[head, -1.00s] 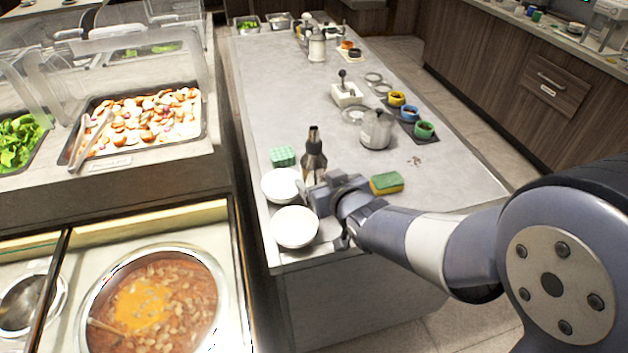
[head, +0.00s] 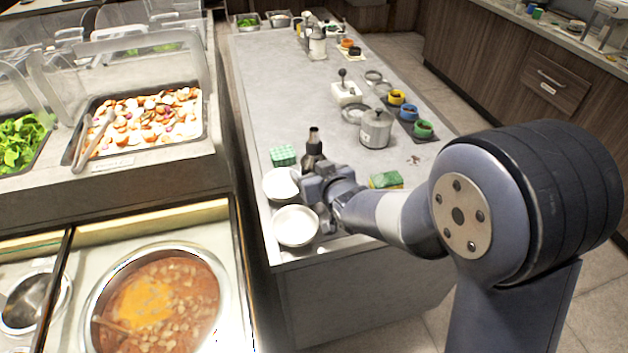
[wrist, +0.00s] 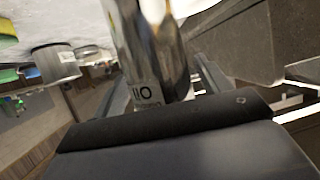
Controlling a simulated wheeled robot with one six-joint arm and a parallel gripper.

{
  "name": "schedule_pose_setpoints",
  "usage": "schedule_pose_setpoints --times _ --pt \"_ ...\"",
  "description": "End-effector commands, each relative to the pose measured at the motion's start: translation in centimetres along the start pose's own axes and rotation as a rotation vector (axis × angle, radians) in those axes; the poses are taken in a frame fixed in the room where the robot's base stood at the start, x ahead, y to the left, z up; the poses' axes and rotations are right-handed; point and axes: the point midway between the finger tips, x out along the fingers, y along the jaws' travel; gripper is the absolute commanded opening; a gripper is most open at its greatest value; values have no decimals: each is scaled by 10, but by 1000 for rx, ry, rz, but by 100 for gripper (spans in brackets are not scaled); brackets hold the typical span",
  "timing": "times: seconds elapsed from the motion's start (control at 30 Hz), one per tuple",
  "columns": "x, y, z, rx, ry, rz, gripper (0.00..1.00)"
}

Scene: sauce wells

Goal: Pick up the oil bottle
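The oil bottle (head: 313,147) is dark and metallic with a narrow spout. It stands upright near the counter's left edge, its lower body hidden behind my gripper (head: 308,183) in the head view. In the wrist view the shiny bottle (wrist: 150,50) fills the middle, its "OIL" label showing upside down. My gripper (wrist: 142,88) is open there, with one finger on each side of the bottle. A gap shows on the left side; contact on the right is unclear.
Two white bowls (head: 295,226) (head: 279,185) sit close beside my gripper. A green block (head: 283,155) lies behind them, and a green-and-yellow sponge (head: 386,180) to the right. A metal canister (head: 376,129) and colored cups (head: 424,129) stand farther right.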

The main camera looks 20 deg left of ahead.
Motion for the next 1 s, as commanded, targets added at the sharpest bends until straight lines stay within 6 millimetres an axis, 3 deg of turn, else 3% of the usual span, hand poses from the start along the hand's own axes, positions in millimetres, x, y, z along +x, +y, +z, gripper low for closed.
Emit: schedule_pose_setpoints --times 0.6,1.0 --pt "0 0 -1 0 1 0 23" --pt "-2 0 -4 0 2 0 23"
